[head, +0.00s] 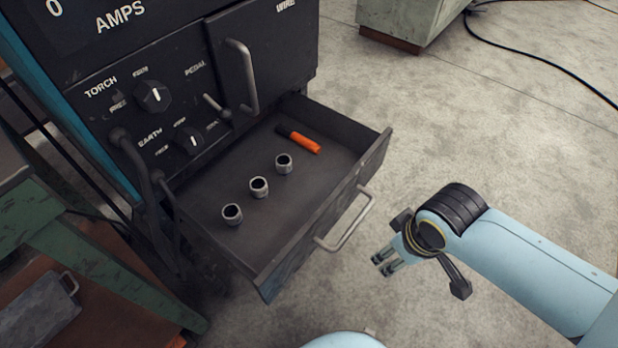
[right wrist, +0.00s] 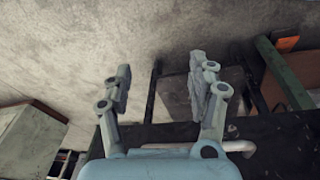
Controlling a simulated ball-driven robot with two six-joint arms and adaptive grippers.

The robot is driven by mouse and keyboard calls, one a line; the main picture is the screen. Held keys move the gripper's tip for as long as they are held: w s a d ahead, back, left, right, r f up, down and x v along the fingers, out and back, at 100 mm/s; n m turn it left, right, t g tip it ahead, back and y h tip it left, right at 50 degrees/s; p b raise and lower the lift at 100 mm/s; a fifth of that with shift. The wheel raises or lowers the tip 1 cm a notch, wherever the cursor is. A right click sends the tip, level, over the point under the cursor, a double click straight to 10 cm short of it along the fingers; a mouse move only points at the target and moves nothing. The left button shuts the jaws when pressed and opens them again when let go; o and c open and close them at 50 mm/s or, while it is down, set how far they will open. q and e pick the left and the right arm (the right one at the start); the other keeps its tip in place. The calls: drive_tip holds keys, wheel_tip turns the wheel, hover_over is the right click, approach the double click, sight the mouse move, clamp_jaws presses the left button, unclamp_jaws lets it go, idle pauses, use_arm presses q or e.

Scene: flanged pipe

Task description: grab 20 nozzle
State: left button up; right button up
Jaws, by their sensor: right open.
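Three small metal nozzles stand upright in the open drawer (head: 312,219) of a black machine: one near the front left (head: 232,214), one in the middle (head: 259,187), one farther right (head: 284,163). Any size marks on them are too small to read. My right gripper (head: 383,263) is outside the drawer, to the right of its front handle, with its fingers apart and empty. The right wrist view shows the same open fingers (right wrist: 160,80) with nothing between them. My left gripper is not in view.
An orange-handled tool (head: 304,143) lies at the drawer's back right. The drawer's handle (head: 345,220) sticks out toward my right gripper. The machine's panel (head: 150,100) has knobs and a large handle above the drawer. A green bench (head: 85,240) stands at left.

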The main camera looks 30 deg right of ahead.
drive_tip(key=w+a+r+n+t+p, duration=0.1)
drive_tip(key=w+a+r, duration=0.1)
drive_tip(key=w+r, duration=0.35)
drive_tip(key=w+a+r+n+p, duration=0.1)
drive_tip(key=w+r, duration=0.1)
drive_tip(key=r, duration=0.6)
drive_tip(key=n+y+b, duration=0.2)
drive_tip(key=n+y, duration=0.2)
drive_tip(key=n, duration=0.1)
hover_over(260, 184)
drive_tip(key=s+d, duration=0.1)
drive_tip(key=s, duration=0.1)
drive_tip(key=f, duration=0.5)
drive_tip(key=shift+w+d, duration=0.1)
drive_tip(key=shift+d, duration=0.1)
drive_tip(key=b+x, duration=0.2)
drive_tip(key=x, duration=0.4)
drive_tip(key=shift+d+f, duration=0.1)
drive_tip(key=shift+f, duration=0.05)
clamp_jaws()
